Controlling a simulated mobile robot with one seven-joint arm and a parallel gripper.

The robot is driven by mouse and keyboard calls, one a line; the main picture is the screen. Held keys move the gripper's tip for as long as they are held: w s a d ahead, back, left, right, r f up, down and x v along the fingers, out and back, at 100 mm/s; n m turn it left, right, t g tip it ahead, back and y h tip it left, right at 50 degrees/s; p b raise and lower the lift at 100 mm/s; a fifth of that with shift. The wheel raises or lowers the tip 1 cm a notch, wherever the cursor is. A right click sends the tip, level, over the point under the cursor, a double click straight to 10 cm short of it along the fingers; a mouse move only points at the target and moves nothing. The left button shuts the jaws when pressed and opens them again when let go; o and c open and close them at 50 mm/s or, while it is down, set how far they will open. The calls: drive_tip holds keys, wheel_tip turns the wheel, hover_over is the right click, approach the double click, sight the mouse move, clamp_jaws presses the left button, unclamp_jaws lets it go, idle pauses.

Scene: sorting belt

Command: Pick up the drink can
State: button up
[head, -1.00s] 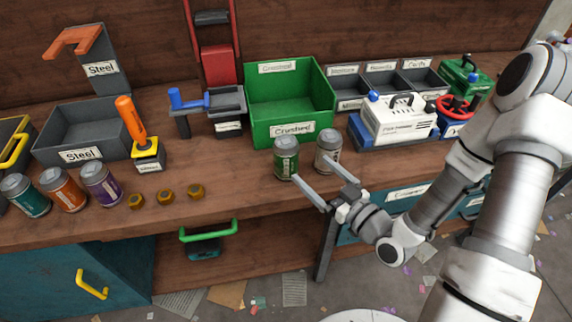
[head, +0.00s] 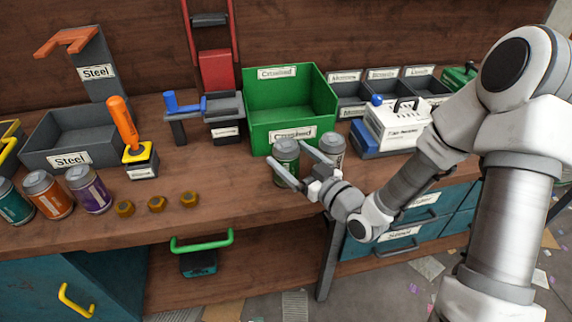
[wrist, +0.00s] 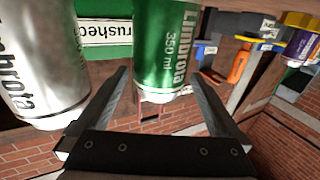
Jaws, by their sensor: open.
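A green drink can (head: 287,165) with a grey top stands on the bench in front of the green crate. It also shows in the wrist view (wrist: 166,45), with "Limbrota 350 ml" on its side. My gripper (head: 286,151) is open, with one finger on each side of the green can in the picture. In the wrist view the can shows between the fingertips (wrist: 161,74); how deep it sits between them I cannot tell. A silver can (head: 333,147) stands just right of it, outside the fingers; it fills the left of the wrist view (wrist: 42,60).
The green crate (head: 320,97), labelled "Crushed", stands right behind the cans. Teal, orange and purple cans (head: 88,190) and several brass nuts (head: 157,204) are to the left. A white boxed device (head: 398,125) stands to the right.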

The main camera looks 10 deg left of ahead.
drive_tip(key=shift+x, duration=1.4)
drive_tip(key=shift+f, duration=0.1)
drive_tip(key=c, duration=1.2)
drive_tip(key=shift+o, duration=0.2)
